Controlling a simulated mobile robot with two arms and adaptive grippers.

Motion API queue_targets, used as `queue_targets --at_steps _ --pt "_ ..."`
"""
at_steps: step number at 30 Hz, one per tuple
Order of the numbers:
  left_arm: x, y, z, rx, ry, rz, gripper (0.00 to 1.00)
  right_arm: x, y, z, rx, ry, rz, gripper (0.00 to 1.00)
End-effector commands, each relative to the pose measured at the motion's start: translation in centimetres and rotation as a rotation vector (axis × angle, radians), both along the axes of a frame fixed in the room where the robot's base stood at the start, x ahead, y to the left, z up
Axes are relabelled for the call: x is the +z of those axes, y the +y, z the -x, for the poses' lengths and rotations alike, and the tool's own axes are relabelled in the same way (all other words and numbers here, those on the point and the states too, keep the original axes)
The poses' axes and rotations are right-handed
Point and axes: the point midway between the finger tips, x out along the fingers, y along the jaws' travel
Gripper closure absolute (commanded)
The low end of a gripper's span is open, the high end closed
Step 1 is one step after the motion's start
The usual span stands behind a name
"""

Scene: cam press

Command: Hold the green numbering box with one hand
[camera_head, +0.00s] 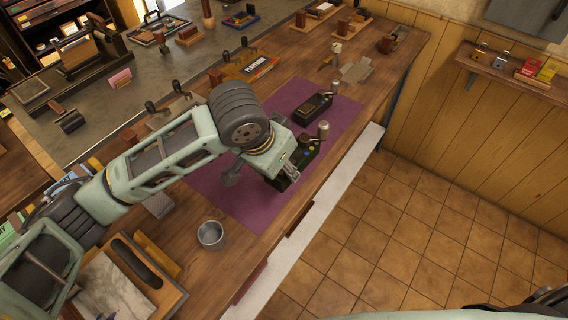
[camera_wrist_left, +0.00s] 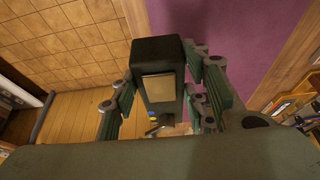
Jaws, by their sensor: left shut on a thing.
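The green numbering box (camera_head: 310,153), very dark green with small coloured marks and an upright metal knob at its far end, is over the front edge of the purple mat. My left gripper (camera_head: 286,171) reaches it from the left and is shut on it. In the left wrist view the box (camera_wrist_left: 160,60) shows its pale plate between the two fingers of the left gripper (camera_wrist_left: 165,95). I cannot tell whether the box touches the mat. My right gripper is not clearly seen; only a grey metal piece shows at the bottom right corner.
A second dark box (camera_head: 312,107) with a knob stands behind on the purple mat (camera_head: 222,190). A metal cup (camera_head: 211,235) stands near the table's front edge. Wooden blocks and stamps stand along the back. The tiled floor on the right is clear.

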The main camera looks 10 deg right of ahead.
Motion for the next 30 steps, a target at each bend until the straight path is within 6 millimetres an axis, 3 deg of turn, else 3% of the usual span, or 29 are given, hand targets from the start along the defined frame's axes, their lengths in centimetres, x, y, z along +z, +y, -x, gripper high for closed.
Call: queue_targets --at_steps 30 --pt "-6.3 6.9 -3.6 0.003 -0.002 0.001 1.0 -0.4 -0.1 -0.1 0.0 0.0 0.001 0.6"
